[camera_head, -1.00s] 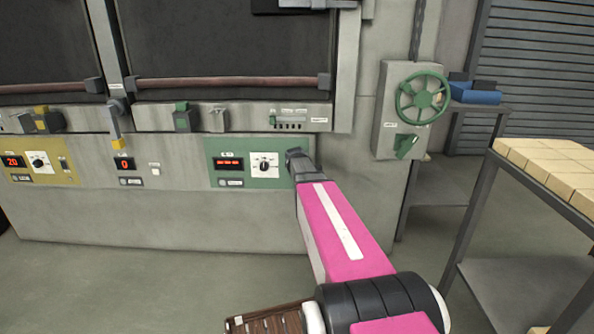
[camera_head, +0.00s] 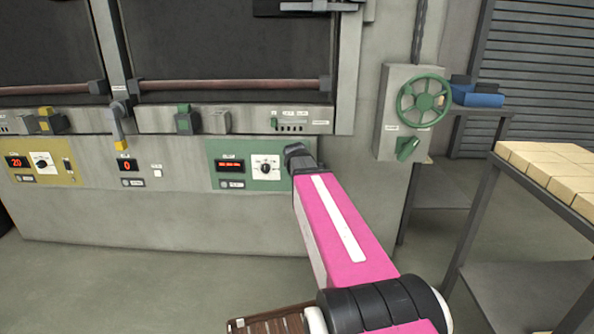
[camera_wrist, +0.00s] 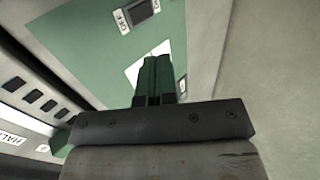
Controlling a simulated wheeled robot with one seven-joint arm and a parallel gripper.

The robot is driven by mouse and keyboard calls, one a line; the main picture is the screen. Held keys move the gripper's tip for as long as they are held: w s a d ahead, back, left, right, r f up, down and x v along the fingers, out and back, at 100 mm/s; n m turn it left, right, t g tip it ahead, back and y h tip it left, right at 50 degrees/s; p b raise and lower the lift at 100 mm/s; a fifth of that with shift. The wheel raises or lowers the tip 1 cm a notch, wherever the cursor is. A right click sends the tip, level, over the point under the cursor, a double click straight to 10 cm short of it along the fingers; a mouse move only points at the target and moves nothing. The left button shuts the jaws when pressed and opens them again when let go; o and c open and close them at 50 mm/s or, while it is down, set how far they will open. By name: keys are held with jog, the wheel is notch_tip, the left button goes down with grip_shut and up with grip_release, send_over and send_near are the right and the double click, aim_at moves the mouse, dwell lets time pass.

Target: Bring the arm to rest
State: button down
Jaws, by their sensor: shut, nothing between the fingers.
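My gripper (camera_head: 297,157) is at the end of my pink arm, in front of the furnace's lower face, at the right edge of the green control panel (camera_head: 218,181). In the wrist view its two dark fingers (camera_wrist: 155,62) stand side by side, shut and empty. The green panel fills much of the wrist view behind them, with a white plate and a dark switch (camera_wrist: 137,13). The head view does not show whether the fingers touch the panel.
A grey box with a green handwheel (camera_head: 423,101) and a green lever (camera_head: 407,149) is right of the panel. A table with pale bricks (camera_head: 550,165) stands at the right. A brown slatted surface (camera_head: 272,323) is low in front. Grey floor (camera_head: 150,285) lies open at left.

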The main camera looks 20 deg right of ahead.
jog(key=s+a+f+m+g+y, duration=0.1)
jog(key=s+a+f+m+g, duration=0.2)
jog(key=s+f+m, duration=0.3)
jog(key=s+a+f+m+g+y, duration=0.1)
jog(key=s+a+f+m+g, duration=0.25)
jog(key=s+f, duration=0.45)
jog(key=s+a+f+m+g+y, duration=0.1)
jog(key=s+a+f+m+g, duration=0.1)
jog(key=s+a+f+m, duration=0.45)
jog(key=w+d+r+n+t+h, duration=0.2)
jog(key=w+d+r+n+t, duration=0.2)
jog(key=w+d+r+n, duration=0.5)
jog(key=w+d+r+n+t+h, duration=0.1)
jog(key=w+d+r+n+t, duration=0.35)
jog(key=w+r+n, duration=0.45)
jog(key=w+d+f+m, duration=0.2)
jog(key=w+f, duration=0.4)
jog(key=w, duration=0.7)
jog(key=shift+d+f, duration=0.15)
jog(key=shift+d, duration=0.3)
